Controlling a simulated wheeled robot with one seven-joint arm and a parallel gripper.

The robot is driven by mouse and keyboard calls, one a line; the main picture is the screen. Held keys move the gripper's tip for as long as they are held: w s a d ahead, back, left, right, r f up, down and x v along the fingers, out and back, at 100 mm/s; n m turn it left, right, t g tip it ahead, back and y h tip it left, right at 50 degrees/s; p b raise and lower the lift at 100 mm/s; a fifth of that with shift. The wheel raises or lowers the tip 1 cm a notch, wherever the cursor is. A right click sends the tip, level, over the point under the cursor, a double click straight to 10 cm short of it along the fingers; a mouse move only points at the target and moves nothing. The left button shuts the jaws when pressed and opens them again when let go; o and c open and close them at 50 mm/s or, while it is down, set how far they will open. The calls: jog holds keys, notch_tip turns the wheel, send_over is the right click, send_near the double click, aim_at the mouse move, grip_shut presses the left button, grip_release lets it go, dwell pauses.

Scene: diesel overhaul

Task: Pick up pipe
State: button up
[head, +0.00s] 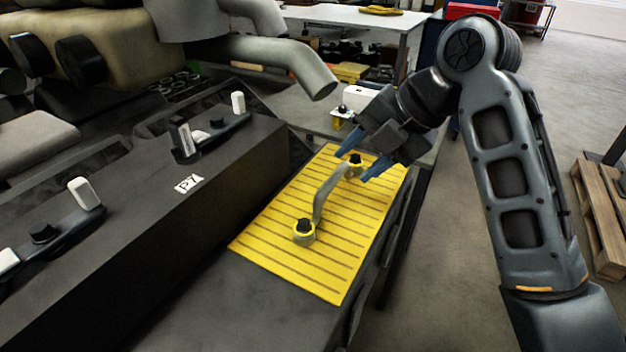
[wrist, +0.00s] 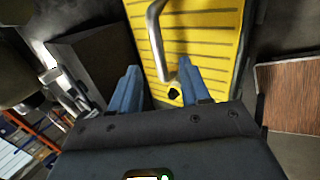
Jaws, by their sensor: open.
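The pipe (head: 323,194) is a bent grey tube with yellow ends and black caps. It lies on a yellow ribbed mat (head: 277,243) in the head view. In the wrist view the pipe (wrist: 156,42) runs from the top edge down to a capped end between the fingertips. My gripper (head: 354,163) has blue fingers and is open at the pipe's far end. In the wrist view the fingers (wrist: 160,70) are apart, with the pipe between their tips; I cannot tell if they touch it.
A dark block with a "P7" label (head: 188,183) and white-tipped levers stands left of the mat. A large grey pipe (head: 285,62) of the engine overhangs behind. A white table (head: 340,18) is at the back. A wooden pallet (head: 597,215) lies at the right; the floor between is clear.

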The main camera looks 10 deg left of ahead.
aim_at(336, 177)
jog(key=x, duration=0.3)
jog(key=shift+a+p, duration=0.2)
jog(key=shift+p, duration=0.15)
jog(key=shift+p+x, duration=0.6)
jog(key=shift+x, duration=1.75)
jog(key=shift+c, duration=0.4)
grip_shut()
